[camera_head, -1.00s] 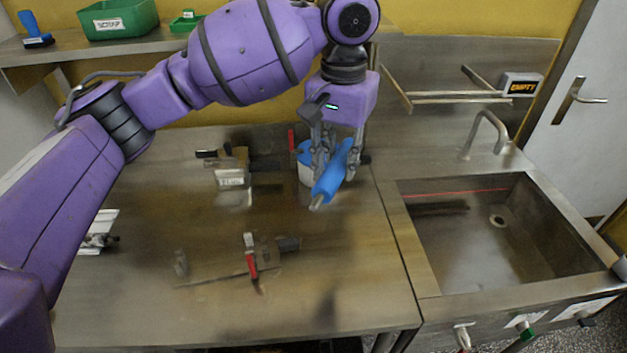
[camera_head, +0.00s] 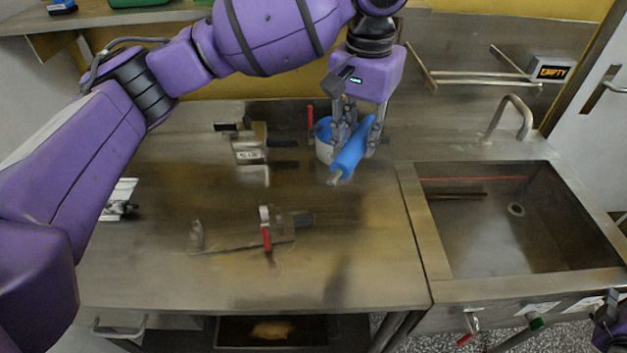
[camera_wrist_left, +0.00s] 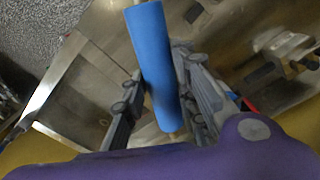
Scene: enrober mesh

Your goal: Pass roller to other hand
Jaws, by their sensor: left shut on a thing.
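The blue roller (camera_head: 353,148) hangs tilted in my left gripper (camera_head: 360,138), above the back right part of the steel table. Its pale end points down toward the front. In the left wrist view the roller (camera_wrist_left: 153,60) lies between the two fingers of my left gripper (camera_wrist_left: 154,85), which is shut on it. A white and blue round container (camera_head: 323,140) stands just behind and left of the roller, partly hidden by the fingers. Only a purple and dark piece of my right arm's end (camera_head: 608,325) shows at the lower right edge; its fingers cannot be made out.
The steel table (camera_head: 330,275) holds a labelled metal block with a clamp (camera_head: 250,150) and a red-handled clamp (camera_head: 266,235). A sink (camera_head: 480,235) with a tap (camera_head: 515,112) is on the right. The table's front right is clear.

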